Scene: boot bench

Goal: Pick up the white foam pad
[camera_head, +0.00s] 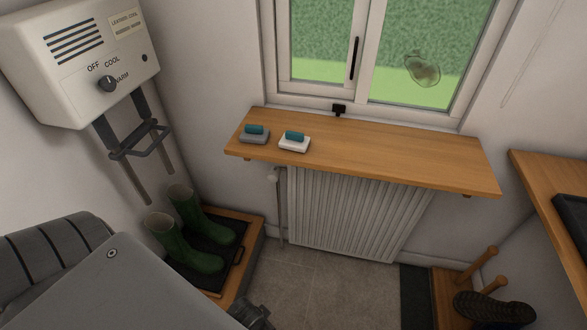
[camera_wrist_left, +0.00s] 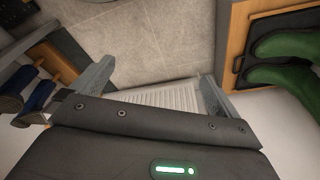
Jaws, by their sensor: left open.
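The white foam pad (camera_head: 294,146), with a teal grip on top, lies on the wooden window shelf (camera_head: 380,152), left of its middle. A similar grey pad (camera_head: 255,138) with a teal grip lies just left of it, with a small gap between. My left arm comes in at the lower left of the head view, low and well away from the pads. In the left wrist view my left gripper (camera_wrist_left: 155,78) is open, its two fingers wide apart with nothing between them. The pads do not show there. My right gripper is not in view.
A white radiator (camera_head: 350,210) stands under the shelf. Green boots (camera_head: 185,235) stand on a tray at left, below a wall-mounted dryer box (camera_head: 85,60). A small black fitting (camera_head: 339,109) sits behind the pads by the window. The shelf's right part is clear.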

